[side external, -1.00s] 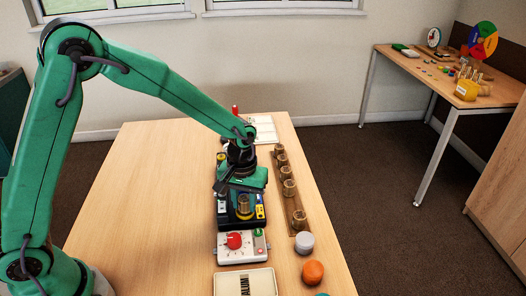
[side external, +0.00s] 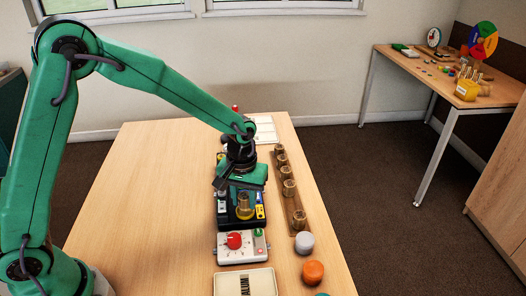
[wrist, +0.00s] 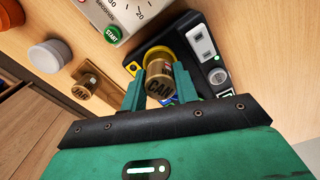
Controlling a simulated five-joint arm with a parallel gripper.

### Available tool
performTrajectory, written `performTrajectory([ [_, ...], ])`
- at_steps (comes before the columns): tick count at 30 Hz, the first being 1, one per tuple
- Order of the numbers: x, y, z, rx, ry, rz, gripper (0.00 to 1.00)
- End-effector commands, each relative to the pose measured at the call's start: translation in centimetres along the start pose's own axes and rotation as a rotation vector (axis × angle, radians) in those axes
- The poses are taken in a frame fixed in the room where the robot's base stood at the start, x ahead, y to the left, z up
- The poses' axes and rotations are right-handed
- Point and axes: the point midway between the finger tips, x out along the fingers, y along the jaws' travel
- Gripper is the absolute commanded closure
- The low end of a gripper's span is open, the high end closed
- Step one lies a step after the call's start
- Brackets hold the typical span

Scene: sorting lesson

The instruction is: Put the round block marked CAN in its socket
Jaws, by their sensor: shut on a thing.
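The round brass block marked CAN (wrist: 160,82) stands between the two green fingers of my gripper (wrist: 160,90) in the wrist view. My gripper is shut on it. In the side view the brass block (side external: 244,206) shows in front of my gripper (side external: 240,187), over the black unit (side external: 224,215). A yellow ring (wrist: 138,56) on the black unit (wrist: 156,34) lies at the block's far end in the wrist view. The block hides part of the ring, so I cannot tell whether it is inside the socket or just above it.
A wooden strip (side external: 297,206) with several brass pieces runs along the right. A grey round piece (side external: 304,243) and an orange one (side external: 313,271) stand near it. A panel with a red knob (side external: 234,241) and a lettered tray (side external: 262,282) lie in front. The table's left side is clear.

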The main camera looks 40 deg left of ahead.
Motion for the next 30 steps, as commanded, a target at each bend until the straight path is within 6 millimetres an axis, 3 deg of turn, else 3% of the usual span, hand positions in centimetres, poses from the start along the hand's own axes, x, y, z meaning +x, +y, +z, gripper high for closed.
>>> performTrajectory([
  [30, 0.86, -0.01, 0.01, 0.0, 0.0, 0.0, 0.92],
])
